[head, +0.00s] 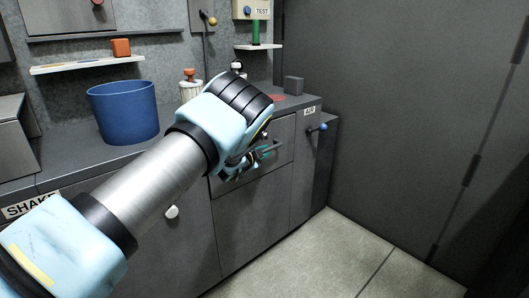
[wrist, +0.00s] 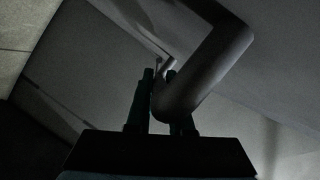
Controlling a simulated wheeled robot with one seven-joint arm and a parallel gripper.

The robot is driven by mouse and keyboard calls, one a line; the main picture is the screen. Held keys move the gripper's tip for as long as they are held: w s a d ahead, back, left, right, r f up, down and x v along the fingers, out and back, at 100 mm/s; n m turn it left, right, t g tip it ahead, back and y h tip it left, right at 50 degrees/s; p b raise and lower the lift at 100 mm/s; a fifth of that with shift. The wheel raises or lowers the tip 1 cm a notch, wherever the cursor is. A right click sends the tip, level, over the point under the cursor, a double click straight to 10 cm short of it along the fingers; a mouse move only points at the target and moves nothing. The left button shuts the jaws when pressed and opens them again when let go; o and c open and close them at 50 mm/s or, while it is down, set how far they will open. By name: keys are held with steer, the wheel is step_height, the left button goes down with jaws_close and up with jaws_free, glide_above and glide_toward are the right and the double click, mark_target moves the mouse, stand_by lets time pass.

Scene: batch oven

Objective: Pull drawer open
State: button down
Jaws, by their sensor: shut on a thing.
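The grey drawer (head: 280,159) is in the front of the cabinet under the worktop. Its front looks about flush with the cabinet, though my arm hides part of it. The drawer's grey bar handle (head: 273,147) sticks out from the front. My gripper (head: 254,157) is at the handle, partly hidden by my own wrist. In the wrist view, the handle (wrist: 209,67) passes between the two dark fingers of my gripper (wrist: 160,104), which are shut on it. That view is very dark, so finger contact is hard to make out.
A blue bin (head: 124,112) stands on the worktop (head: 60,172) at left. A white knob (head: 171,212) is on the cabinet below. A blue-knobbed lever (head: 320,128) sticks out right of the drawer. The floor (head: 330,255) in front is clear.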

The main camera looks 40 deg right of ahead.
steer(key=shift+s, duration=0.15)
steer(key=s+a+b, duration=0.1)
steer(key=s+b, duration=0.1)
steer(key=s, duration=2.1)
steer(key=shift+s+a, duration=0.2)
steer(key=shift+s, duration=0.15)
steer(key=c, duration=0.8)
jaws_free()
steer(key=v, duration=1)
steer(key=shift+a+b, duration=0.4)
steer(key=shift+s, duration=0.1)
